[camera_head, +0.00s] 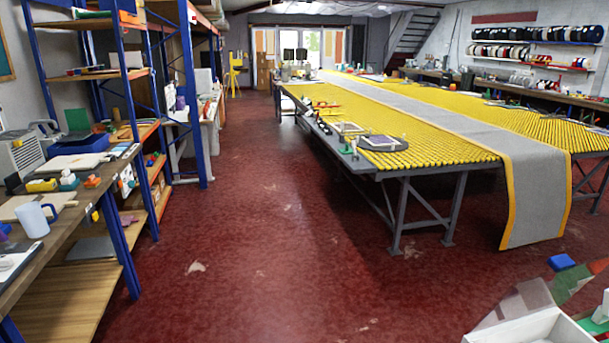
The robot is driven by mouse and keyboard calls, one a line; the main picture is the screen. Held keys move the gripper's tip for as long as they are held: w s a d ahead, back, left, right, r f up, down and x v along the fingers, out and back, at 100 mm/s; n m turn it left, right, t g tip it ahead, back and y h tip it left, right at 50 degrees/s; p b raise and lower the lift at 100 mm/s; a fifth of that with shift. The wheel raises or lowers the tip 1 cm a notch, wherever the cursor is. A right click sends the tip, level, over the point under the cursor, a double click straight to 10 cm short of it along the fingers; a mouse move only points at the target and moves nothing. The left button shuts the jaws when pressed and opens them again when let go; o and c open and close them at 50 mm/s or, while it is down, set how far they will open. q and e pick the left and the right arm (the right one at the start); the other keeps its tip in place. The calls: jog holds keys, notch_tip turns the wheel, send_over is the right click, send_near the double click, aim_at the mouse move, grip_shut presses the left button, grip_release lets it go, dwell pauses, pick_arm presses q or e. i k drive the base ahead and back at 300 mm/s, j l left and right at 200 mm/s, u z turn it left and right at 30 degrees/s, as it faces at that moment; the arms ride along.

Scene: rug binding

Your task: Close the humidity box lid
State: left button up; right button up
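I cannot clearly pick out the humidity box or its lid from here. An open white box (532,333) with a raised, partly see-through flap (526,299) stands at the lower right corner, cut off by the frame; I cannot tell if it is the humidity box. A blue box (79,144) sits on the left workbench, too small to tell its lid. Neither of my grippers is in view.
A wooden workbench (66,222) with a mug (34,220) and blue-framed shelves (200,100) line the left. A long yellow roller table (430,157) carries a grey rug (535,185) hanging over its near end. The red floor (270,240) between is clear.

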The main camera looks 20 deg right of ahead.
aim_at(561, 263)
jog(key=i+z, duration=0.25)
jog(key=z, duration=0.15)
jog(key=i+z, duration=0.25)
jog(key=z, duration=0.15)
jog(key=i+j+z, duration=0.1)
jog(key=i+z, duration=0.15)
jog(key=z, duration=0.15)
jog(key=i+j+z, duration=0.15)
jog(key=z, duration=0.25)
jog(key=i+z, duration=0.2)
jog(key=z, duration=0.2)
jog(key=i+j+z, duration=0.1)
jog(key=z, duration=0.25)
jog(key=i+j+z, duration=0.2)
jog(key=z, duration=0.2)
jog(key=i+j+z, duration=0.2)
jog(key=z, duration=0.15)
